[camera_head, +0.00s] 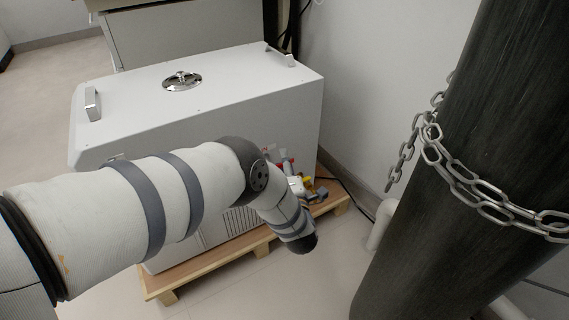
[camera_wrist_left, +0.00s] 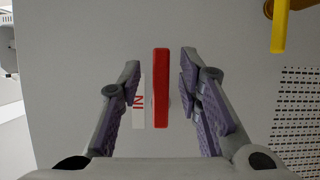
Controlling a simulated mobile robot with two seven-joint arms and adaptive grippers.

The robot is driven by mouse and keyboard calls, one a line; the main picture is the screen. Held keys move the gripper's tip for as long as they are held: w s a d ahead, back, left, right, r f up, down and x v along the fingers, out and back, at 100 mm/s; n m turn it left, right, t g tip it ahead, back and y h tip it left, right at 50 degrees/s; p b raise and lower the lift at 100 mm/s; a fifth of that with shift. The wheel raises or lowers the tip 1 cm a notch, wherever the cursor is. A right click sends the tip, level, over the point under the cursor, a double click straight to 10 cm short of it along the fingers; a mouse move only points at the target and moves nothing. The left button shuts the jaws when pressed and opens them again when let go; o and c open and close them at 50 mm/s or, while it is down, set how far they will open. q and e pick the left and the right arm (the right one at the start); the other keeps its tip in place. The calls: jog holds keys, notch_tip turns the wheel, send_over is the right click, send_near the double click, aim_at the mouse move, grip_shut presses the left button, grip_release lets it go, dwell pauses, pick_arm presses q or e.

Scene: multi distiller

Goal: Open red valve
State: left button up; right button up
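The red valve handle (camera_wrist_left: 161,88) stands as an upright red bar in the left wrist view, against the grey cabinet face. A red part also shows small in the head view (camera_head: 287,164), just past my left forearm. My left gripper (camera_wrist_left: 160,85) is open, with its two purple-padded fingers on either side of the red handle. Gaps show on both sides, and I see no finger touching it. The valve body behind the handle is hidden. In the head view my left arm covers most of that area. My right gripper is in neither view.
A white label with red letters (camera_wrist_left: 139,102) is beside the handle. A yellow handle (camera_wrist_left: 280,25) is at upper right, above a perforated vent (camera_wrist_left: 298,110). The white cabinet (camera_head: 215,105) stands on a wooden pallet (camera_head: 215,262). A dark cylinder (camera_head: 460,150) with a chain stands at right.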

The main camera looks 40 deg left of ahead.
pick_arm(q)
jog(key=v, duration=1.2)
